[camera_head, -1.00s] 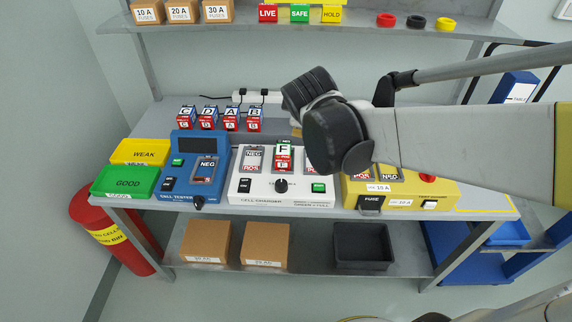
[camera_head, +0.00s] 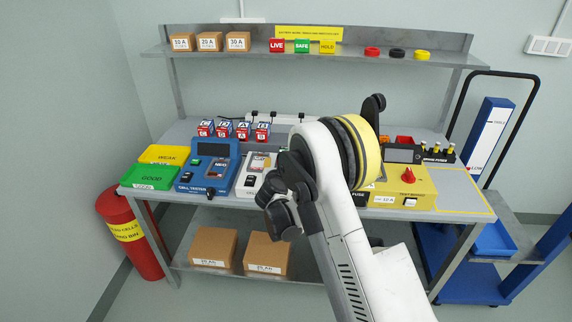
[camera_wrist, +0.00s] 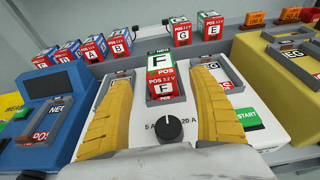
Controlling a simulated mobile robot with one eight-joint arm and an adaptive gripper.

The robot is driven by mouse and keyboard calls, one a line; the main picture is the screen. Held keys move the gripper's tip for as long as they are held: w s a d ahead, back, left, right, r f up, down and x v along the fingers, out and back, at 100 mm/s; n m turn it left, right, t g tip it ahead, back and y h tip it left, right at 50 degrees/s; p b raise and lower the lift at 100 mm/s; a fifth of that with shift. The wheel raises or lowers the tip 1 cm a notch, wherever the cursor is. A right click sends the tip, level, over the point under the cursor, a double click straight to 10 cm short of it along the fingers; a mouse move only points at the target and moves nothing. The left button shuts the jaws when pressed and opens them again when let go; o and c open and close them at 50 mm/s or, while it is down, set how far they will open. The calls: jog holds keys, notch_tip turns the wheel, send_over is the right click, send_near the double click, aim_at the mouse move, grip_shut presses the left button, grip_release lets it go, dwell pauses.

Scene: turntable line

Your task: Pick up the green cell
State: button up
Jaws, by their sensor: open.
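The green cell, marked F (camera_wrist: 161,84), has a green upper part and a red lower front. It stands in the middle slot of the white cell charger (camera_wrist: 185,137). In the wrist view, my gripper (camera_wrist: 161,76) is open, with one yellow finger on each side of the cell. I see no clear contact between the fingers and the cell. In the head view, my arm hides this cell and much of the charger (camera_head: 243,184). Two more cells, G (camera_wrist: 182,32) and E (camera_wrist: 211,28), with some green on top, stand behind the charger.
The blue cell tester (camera_head: 205,180) is left of the charger, and the yellow fuse tester (camera_head: 420,194) is right. Cells marked C, D and A, B (camera_wrist: 120,40) stand in a row behind. Green (camera_head: 150,178) and yellow (camera_head: 165,153) bins sit at the bench's left end.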

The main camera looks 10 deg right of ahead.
jog(key=x, duration=0.3)
jog(key=shift+f, duration=0.1)
jog(key=shift+r+b+x, duration=0.15)
jog(key=shift+b+x, duration=0.55)
jog(key=shift+x, duration=0.7)
jog(key=shift+r+b+x, duration=0.15)
jog(key=shift+b+x, duration=0.5)
jog(key=shift+x, duration=0.7)
jog(key=shift+c, duration=0.6)
jog(key=c, duration=1.4)
